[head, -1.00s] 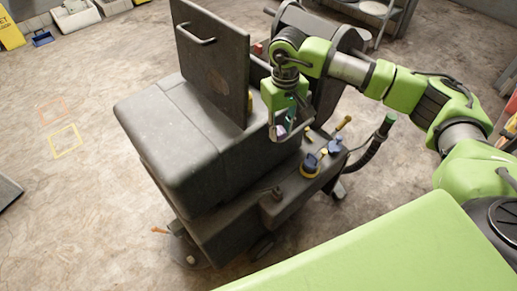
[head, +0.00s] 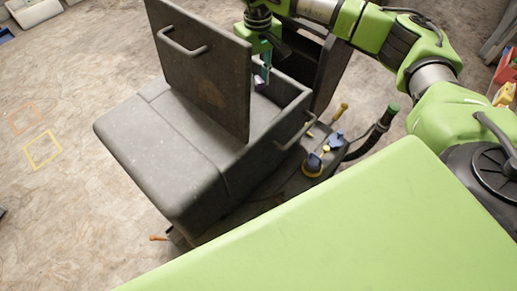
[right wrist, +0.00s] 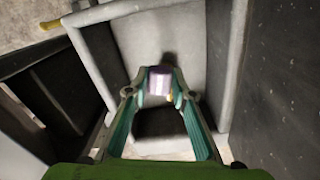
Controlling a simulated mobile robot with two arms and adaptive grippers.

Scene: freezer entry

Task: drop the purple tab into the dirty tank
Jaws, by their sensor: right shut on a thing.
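The purple tab (right wrist: 158,82) is a small purple and white block between the fingertips of my right gripper (right wrist: 157,98) in the right wrist view. In the head view the tab (head: 259,84) shows small below my right gripper (head: 262,76), over the open top of the dark grey tank (head: 292,101). The gripper is shut on it and holds it above the tank's inside. The raised lid (head: 205,75) with a metal handle stands at the left of the opening. The tank floor is partly hidden by the lid. My left gripper is not in view.
A metal handle (head: 297,130) is on the tank's right rim. Blue and yellow knobs (head: 313,163) and a dark hose with a green end (head: 385,122) stand to the right of it. Yellow and orange floor markings (head: 43,150) lie on open floor at left.

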